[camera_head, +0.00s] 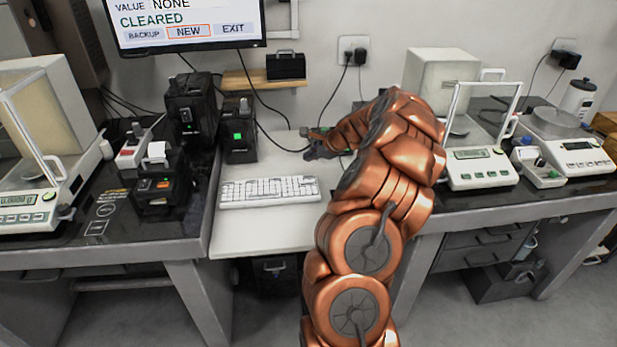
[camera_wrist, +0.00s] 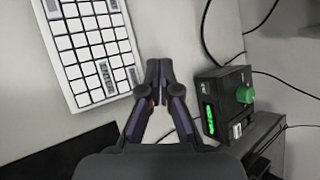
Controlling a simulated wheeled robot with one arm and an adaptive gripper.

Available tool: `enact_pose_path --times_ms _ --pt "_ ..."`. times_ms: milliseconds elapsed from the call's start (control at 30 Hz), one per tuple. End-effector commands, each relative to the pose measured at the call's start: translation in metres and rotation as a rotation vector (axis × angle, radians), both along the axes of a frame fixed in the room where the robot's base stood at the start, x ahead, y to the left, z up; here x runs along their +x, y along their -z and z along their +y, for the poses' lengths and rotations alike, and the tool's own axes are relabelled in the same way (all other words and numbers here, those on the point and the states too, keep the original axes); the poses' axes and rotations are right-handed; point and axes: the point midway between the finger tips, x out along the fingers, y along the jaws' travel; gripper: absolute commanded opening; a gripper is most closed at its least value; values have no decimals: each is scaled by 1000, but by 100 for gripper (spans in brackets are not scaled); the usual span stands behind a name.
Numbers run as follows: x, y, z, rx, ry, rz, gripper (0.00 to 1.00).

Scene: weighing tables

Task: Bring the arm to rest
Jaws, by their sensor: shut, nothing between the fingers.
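My gripper (camera_head: 312,145) is at the end of my copper arm, above the back of the white desk between the two dark tables. In the wrist view my gripper (camera_wrist: 159,66) points at the white desk surface, its two dark fingers together at the tips with nothing between them. The white keyboard (camera_head: 268,191) lies on the desk, left of and in front of my gripper in the head view. It also shows at upper left in the wrist view (camera_wrist: 90,45). A black box with a green button (camera_wrist: 228,100) is right of the fingers in the wrist view.
A balance (camera_head: 478,168) stands right of my arm, with an open balance (camera_head: 560,152) beyond it. Another balance (camera_head: 28,198) is at far left. Black devices (camera_head: 190,110) stand left of the keyboard. A monitor (camera_head: 185,22) hangs above; cables run along the wall.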

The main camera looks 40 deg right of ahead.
Motion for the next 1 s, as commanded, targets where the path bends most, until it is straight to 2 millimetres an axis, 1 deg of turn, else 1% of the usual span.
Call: enact_pose_path --times_ms 333,367,467,567,600,667,700,767,800,867,900,967,1000 --pt "1 -1 2 -2 -6 0 0" --pt "2 -3 5 -3 -13 0 0" --pt "9 -13 25 -17 -70 0 0" --pt "19 -35 67 -51 -185 0 0" --pt "22 -44 89 -66 -246 1 0" --pt "24 -57 125 -91 -347 6 0" --pt "24 -67 148 -113 -411 8 0" --pt "22 -80 183 -145 -511 12 0" --pt "18 -87 205 -166 -577 16 0" --pt "11 -98 238 -201 -676 23 0" --pt "4 -104 258 -222 -742 28 0" --pt "-8 -113 287 -256 -837 36 0" --pt "-16 -118 306 -278 -900 43 0"
